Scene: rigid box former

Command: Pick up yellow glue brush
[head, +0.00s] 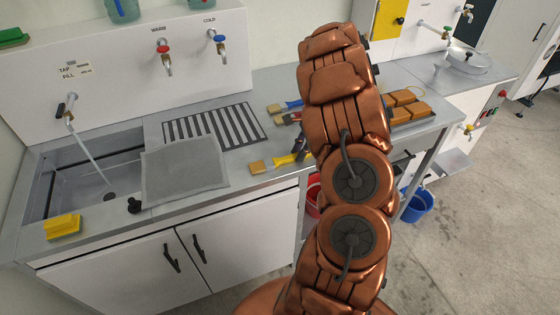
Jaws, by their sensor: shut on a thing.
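The yellow glue brush (284,160) is at the front right of the steel counter, its tan bristle end pointing left. Its handle runs right to my gripper (301,149), of which only a small dark part shows beside my copper arm. My gripper is shut on the brush's handle. The far end of the handle and most of my gripper are hidden by my arm. I cannot tell whether the brush touches the counter or is just above it.
A blue-handled brush (292,104) and a dark red one (286,119) lie just behind. Orange-brown blocks (408,107) are right of my arm. A sink (85,189) with running water, a grey mesh board (185,168) and a yellow sponge (62,227) are left. A blue bucket (416,205) stands below.

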